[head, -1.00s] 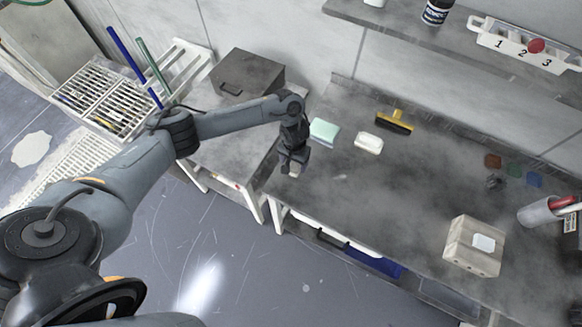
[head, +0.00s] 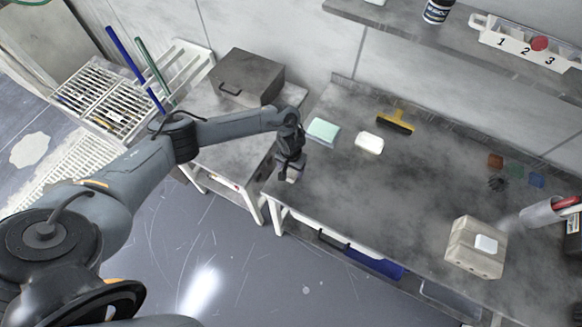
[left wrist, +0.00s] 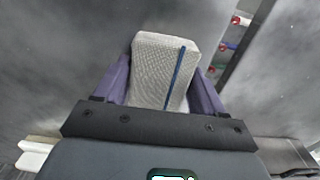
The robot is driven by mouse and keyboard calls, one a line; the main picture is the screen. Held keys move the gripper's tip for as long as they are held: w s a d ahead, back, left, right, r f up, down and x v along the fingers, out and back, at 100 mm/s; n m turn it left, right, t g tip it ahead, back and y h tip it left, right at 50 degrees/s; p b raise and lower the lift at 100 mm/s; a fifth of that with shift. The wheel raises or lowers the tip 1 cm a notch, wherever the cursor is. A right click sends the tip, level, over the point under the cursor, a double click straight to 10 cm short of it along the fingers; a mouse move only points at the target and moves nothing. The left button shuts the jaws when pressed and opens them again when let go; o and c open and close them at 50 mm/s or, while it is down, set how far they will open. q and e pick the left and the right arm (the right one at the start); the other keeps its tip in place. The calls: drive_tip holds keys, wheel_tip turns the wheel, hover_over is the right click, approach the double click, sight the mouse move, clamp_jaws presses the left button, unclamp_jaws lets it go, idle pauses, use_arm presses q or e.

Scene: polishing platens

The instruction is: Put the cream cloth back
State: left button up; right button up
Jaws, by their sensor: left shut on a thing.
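My left gripper (head: 290,174) is shut on a pale cream-grey cloth (left wrist: 165,75). The cloth has a woven texture and one dark blue stripe, and stands out between the two fingers in the left wrist view. In the head view the gripper points down over the left end of the grey bench (head: 330,205), near its front edge; the cloth is small and mostly hidden there. I cannot tell whether the cloth touches the bench. A mint-green folded cloth (head: 322,131) and a white folded piece (head: 369,142) lie farther back on the bench. My right gripper is not in view.
A yellow-and-black squeegee-like tool (head: 396,122) lies near the wall. A dark lidded box (head: 247,77) sits on the side table. The bench middle is clear.

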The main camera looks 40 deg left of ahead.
use_arm(q)
drive_tip(key=o, duration=1)
wheel_tip(320, 180, up, 11)
drive_tip(key=p, duration=0.4)
drive_tip(key=s+d+r+m+t+h, duration=0.1)
drive_tip(key=s+d+m+t+h, duration=0.15)
drive_tip(key=d, duration=0.95)
drive_tip(key=s+d+r+m+t+h, duration=0.1)
drive_tip(key=s+d+r+m+t, duration=0.2)
drive_tip(key=d, duration=0.9)
drive_tip(key=s+a+r+g+y, duration=0.2)
drive_tip(key=s+a+r+y, duration=0.1)
drive_tip(key=s+a, duration=1.2)
drive_tip(key=shift+s+r+n, duration=0.35)
drive_tip(key=shift+s+r, duration=0.2)
